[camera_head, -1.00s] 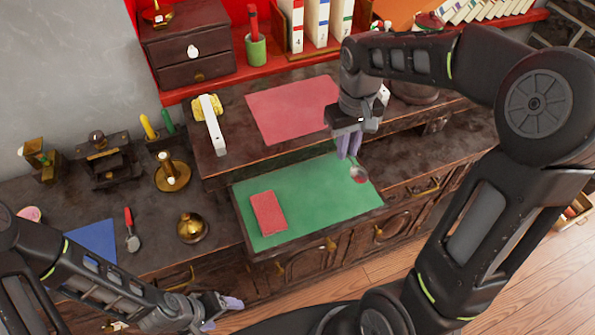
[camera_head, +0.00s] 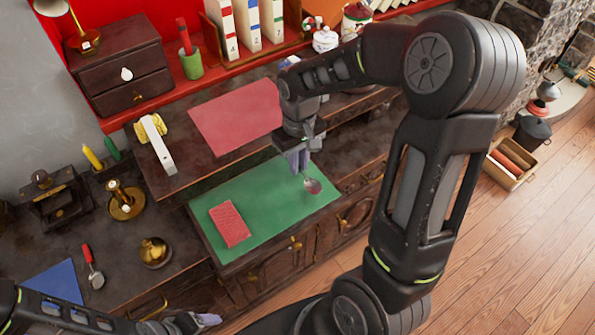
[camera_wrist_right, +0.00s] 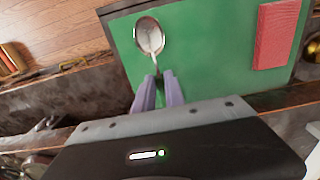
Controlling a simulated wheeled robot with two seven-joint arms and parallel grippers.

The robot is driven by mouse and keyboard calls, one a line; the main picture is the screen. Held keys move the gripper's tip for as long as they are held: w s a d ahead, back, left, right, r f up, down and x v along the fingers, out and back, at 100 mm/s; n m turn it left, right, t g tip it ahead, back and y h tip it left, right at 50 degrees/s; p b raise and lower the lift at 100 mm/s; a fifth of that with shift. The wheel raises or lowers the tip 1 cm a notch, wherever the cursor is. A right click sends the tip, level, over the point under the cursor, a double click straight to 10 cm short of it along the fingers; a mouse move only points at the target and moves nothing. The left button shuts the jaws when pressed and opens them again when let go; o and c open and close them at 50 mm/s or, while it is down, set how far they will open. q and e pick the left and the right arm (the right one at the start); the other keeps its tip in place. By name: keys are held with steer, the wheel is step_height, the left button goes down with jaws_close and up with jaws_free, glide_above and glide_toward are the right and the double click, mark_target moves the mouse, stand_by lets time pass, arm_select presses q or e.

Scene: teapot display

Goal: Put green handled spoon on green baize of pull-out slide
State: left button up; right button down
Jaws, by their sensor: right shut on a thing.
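My right gripper (camera_head: 298,160) is shut on a spoon above the right part of the green baize (camera_head: 262,210) of the pull-out slide. I cannot tell whether the bowl touches the baize. My left gripper (camera_head: 207,320) is low at the bottom edge, its opening unclear.
A red book-like block (camera_head: 230,224) lies on the left part of the baize. A pink-red mat (camera_head: 235,115) lies on the raised shelf behind. A red-handled utensil (camera_head: 93,268), a brass bell-like object (camera_head: 154,252) and a blue cloth (camera_head: 57,281) are on the left. The baize's middle is clear.

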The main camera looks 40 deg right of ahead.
steer(key=shift+f, duration=0.1)
steer(key=shift+f, duration=1.75)
steer(key=shift+f, duration=0.25)
steer(key=c, duration=1.4)
jaws_free()
steer(key=shift+r, duration=0.1)
step_height(320, 180, up, 12)
steer(key=shift+r, duration=0.15)
